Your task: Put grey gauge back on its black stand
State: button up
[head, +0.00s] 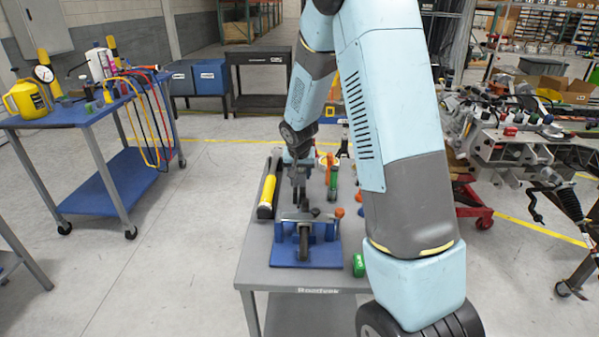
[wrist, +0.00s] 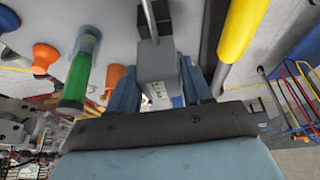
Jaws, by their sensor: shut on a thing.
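In the wrist view, a grey box-shaped gauge (wrist: 157,62) with a small greenish display and a thin rod sits between the two blue fingers of my gripper (wrist: 158,78). My gripper is shut on it. A black block (wrist: 148,27), which looks like the stand, shows just beyond the gauge beside the rod. I cannot tell whether the gauge touches it. In the head view, my gripper (head: 298,178) points down over the grey table (head: 262,275), behind the blue fixture. The gauge is too small and dark there to make out clearly.
A yellow-and-black tool (head: 268,190) lies left of my gripper. A green-handled tool (wrist: 76,78), orange-topped pieces (wrist: 44,54) and a green part (head: 358,265) lie on the other side.

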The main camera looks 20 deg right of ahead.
jog(key=shift+f, duration=0.9)
dwell(0.3)
jog(key=o, duration=1.3)
jog(key=shift+o, duration=0.2)
jog(key=shift+v, duration=3.5)
